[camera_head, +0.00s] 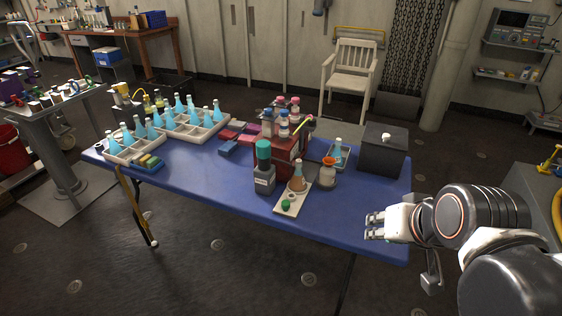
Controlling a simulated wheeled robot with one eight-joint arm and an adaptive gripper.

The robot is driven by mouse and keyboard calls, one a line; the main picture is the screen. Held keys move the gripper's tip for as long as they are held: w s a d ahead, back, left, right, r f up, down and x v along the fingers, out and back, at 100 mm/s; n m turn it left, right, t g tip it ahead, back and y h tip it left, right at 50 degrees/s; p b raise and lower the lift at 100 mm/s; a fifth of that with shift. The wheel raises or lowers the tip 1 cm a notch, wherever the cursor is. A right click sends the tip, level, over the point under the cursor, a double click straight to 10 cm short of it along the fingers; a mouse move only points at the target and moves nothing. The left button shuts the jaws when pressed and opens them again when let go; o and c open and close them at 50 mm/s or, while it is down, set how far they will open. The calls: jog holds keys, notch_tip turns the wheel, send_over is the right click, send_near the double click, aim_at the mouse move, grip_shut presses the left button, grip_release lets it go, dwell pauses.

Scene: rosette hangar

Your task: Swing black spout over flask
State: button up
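A teal-capped grey bottle (264,168) stands left of the flask, and a round orange-topped flask (328,174) right of it. A dark box (382,155) is at the back right. Racks of blue flasks (170,122) fill the left. The table's front right is clear.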

jog(key=w+a+m+y, duration=0.25)
jog(key=w+a, duration=0.25)
jog(key=w, duration=0.4)
jog(key=m+t+y+p, duration=0.3)
jog(key=m+y, duration=0.2)
jog(key=m, duration=0.3)
send_near(283, 162)
jog(key=a+r+v, duration=0.1)
jog(key=r+v, duration=0.1)
jog(key=v, duration=0.8)
jog(key=w+a+f+m+t+y, duration=0.1)
jog(key=w+a+f+m, duration=0.1)
jog(key=w+f+m, duration=0.4)
jog(key=shift+n+t+y, duration=0.25)
jog(key=shift+n+t, duration=0.05)
jog(key=shift+n, duration=0.35)
jog(key=shift+s+a+f+b+x, duration=0.2)
jog(key=shift+b+x, duration=0.35)
jog(key=shift+x, duration=1.6)
jog(key=shift+s+a+f+b+x, duration=0.2)
jog(key=shift+b+x, duration=0.4)
jog(key=shift+x, duration=1.55)
jog(key=shift+s+d+f+b+x, duration=0.1)
jog(key=shift+f+b+x, duration=0.35)
jog(key=shift+x, duration=1.65)
jog(key=shift+r, duration=0.15)
jog(key=shift+c, duration=0.2)
grip_shut()
